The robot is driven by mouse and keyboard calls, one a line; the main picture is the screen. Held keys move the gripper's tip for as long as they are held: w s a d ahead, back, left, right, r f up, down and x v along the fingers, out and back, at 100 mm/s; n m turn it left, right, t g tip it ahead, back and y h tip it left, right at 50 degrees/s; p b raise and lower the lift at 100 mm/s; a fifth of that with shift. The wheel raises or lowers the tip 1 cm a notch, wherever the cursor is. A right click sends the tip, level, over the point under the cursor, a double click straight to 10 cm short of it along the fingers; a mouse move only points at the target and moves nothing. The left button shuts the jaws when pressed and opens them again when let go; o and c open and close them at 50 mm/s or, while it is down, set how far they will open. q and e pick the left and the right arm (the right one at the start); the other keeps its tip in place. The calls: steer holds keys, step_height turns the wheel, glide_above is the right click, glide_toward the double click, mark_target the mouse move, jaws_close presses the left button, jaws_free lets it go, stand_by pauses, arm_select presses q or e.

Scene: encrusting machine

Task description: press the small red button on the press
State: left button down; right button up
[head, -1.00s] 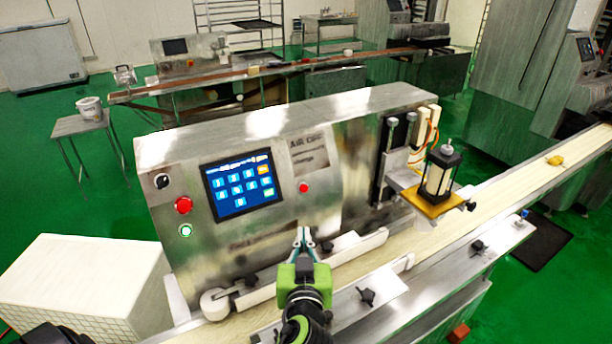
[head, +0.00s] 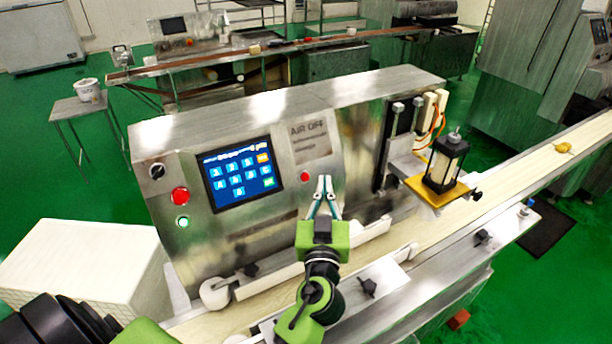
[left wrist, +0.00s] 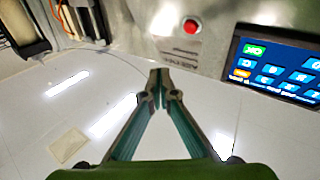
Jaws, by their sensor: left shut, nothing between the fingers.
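The press is a steel machine (head: 350,120) with a lit touch screen (head: 243,181). The small red button (head: 305,176) sits on its front panel, right of the screen and below a printed label. It also shows in the left wrist view (left wrist: 190,26), upside down beside the screen. My left gripper (head: 325,180) is shut and empty, its fingertips just right of the button in the head view. In the left wrist view its fingertips (left wrist: 158,75) lie below and left of the button, and I see no contact. My right gripper is not in view.
A larger red button (head: 180,195), a green-lit button (head: 182,222) and a black knob (head: 157,171) are left of the screen. A conveyor (head: 470,211) runs along the front. A black-framed unit on a yellow plate (head: 436,195) stands right of the panel.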

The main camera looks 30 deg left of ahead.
mark_target(305, 177)
arm_select(q)
steer(key=shift+w+a+f+b, duration=0.2)
steer(key=shift+w+a+f, duration=0.3)
steer(key=shift+a, duration=0.35)
steer(key=shift+w+a+f+b, duration=0.15)
steer(key=shift+w+a+f, duration=0.35)
steer(key=shift+a, duration=0.3)
steer(key=shift+w+a+f+b, duration=0.2)
steer(key=shift+w+a+f, duration=0.3)
steer(key=shift+a, duration=0.35)
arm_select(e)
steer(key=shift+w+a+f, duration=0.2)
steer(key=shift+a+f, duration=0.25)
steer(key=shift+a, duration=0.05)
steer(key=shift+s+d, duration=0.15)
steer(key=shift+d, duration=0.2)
arm_select(q)
steer(key=shift+w+a+f+b, duration=0.15)
steer(key=shift+a+b, duration=0.15)
steer(key=shift+b, duration=0.2)
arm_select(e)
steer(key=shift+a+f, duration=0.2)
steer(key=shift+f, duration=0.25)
